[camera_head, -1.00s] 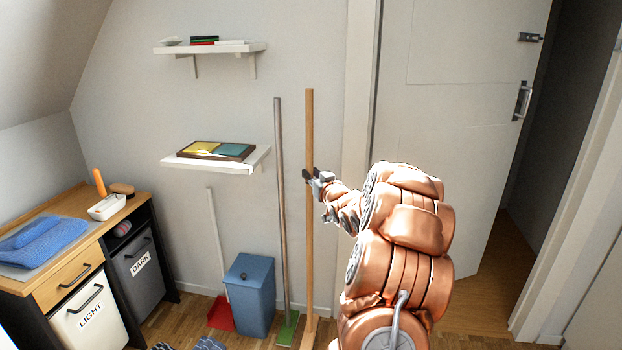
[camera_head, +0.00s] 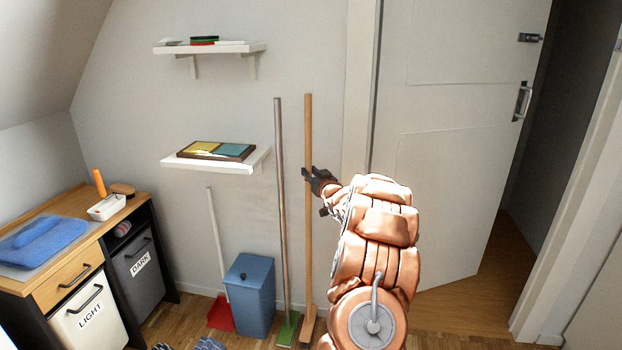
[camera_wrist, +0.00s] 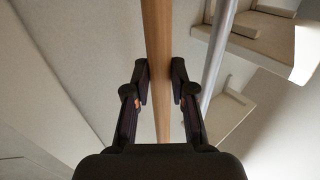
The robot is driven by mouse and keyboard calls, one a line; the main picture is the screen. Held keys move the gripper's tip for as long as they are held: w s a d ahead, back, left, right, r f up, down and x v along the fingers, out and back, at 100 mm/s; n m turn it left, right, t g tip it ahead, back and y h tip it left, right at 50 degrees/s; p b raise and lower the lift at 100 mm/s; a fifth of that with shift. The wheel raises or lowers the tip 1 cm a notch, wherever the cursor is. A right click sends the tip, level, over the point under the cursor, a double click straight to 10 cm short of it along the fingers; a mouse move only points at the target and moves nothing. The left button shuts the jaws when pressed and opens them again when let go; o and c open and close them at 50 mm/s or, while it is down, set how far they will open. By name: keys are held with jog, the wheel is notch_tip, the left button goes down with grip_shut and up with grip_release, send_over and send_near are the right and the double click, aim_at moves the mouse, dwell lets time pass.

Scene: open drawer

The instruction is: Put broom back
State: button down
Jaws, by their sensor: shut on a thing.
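The broom (camera_head: 309,230) is a long, light wooden handle standing nearly upright near the back wall. Its lower end is by the floor, and I cannot tell whether it touches. It also shows in the wrist view (camera_wrist: 157,40), running between the fingers. My gripper (camera_head: 308,173) is shut on the broom handle below its top end; it also shows in the wrist view (camera_wrist: 162,85). My arm comes from the right and stands close beside the broom's foot.
A grey-handled tool with a green foot (camera_head: 281,200) stands just left of the broom. A blue bin (camera_head: 250,295) and a red dustpan (camera_head: 221,313) are farther left. A shelf (camera_head: 215,164) juts from the wall. The door (camera_head: 450,190) stands at right.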

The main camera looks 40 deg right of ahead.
jog(key=shift+f, duration=0.6)
jog(key=c, duration=1)
grip_release()
jog(key=shift+f, duration=0.15)
jog(key=v, duration=1.2)
